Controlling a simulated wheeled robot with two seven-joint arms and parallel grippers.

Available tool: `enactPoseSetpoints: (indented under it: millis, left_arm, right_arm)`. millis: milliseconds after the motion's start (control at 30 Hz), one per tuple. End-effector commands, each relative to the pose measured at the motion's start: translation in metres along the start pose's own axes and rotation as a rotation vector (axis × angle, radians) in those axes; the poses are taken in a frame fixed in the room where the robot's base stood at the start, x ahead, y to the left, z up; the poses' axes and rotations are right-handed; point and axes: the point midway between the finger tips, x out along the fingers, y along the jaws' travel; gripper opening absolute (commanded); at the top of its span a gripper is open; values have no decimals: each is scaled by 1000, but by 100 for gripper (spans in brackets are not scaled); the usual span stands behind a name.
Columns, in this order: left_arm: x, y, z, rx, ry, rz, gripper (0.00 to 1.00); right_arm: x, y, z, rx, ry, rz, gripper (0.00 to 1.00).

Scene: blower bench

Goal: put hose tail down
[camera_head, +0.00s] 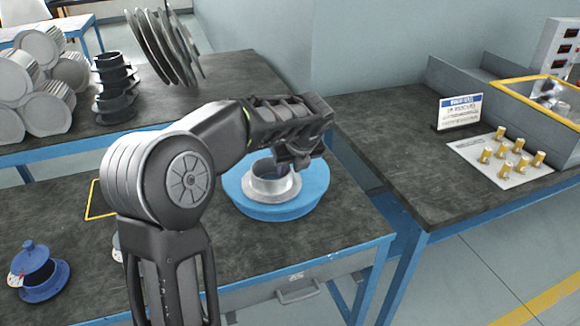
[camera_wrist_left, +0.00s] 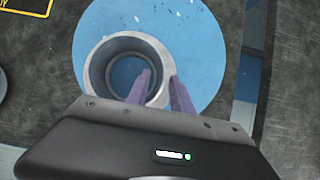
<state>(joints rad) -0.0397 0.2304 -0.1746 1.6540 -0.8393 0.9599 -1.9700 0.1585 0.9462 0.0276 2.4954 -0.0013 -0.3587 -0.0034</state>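A grey metal ring-shaped piece with a flange, which I take to be the hose tail (camera_head: 268,190), is upright on a round blue disc (camera_head: 285,210) on the bench. The hose tail also shows in the left wrist view (camera_wrist_left: 101,72), with the blue disc (camera_wrist_left: 200,50) under it. My left gripper (camera_head: 297,160) is over the hose tail's far right rim. In the left wrist view its two fingers (camera_wrist_left: 161,80) are apart, one inside the ring and one outside, with the wall between them. Whether they press on the wall is unclear. My right gripper is not in view.
A blue flanged part (camera_head: 38,270) is at the bench's left. Grey cylinders (camera_head: 40,85), black stacked parts (camera_head: 115,90) and upright discs (camera_head: 165,45) stand on the back bench. The right bench holds a sign (camera_head: 460,112), brass pieces (camera_head: 505,155) and a yellow-rimmed bin (camera_head: 530,90).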

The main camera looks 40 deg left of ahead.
Motion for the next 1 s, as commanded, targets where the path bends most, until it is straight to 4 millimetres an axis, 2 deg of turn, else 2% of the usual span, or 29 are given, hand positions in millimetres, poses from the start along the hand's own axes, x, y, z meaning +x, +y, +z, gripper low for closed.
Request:
enactPoseSetpoints:
  millis: [167,267,733,833,1000]
  left_arm:
    - [-7,-1,1,0,-1,-2,28]
    - [-18,-1,1,-1,-2,-3,28]
    - [-107,-1,1,0,-2,-4,28]
    - [-116,0,1,0,-1,-2,28]
    - [-121,0,0,0,-1,-1,28]
  right_arm:
    - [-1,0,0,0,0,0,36]
    - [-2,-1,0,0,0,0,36]
    - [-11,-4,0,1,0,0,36]
    - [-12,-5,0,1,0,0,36]
    - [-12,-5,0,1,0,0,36]
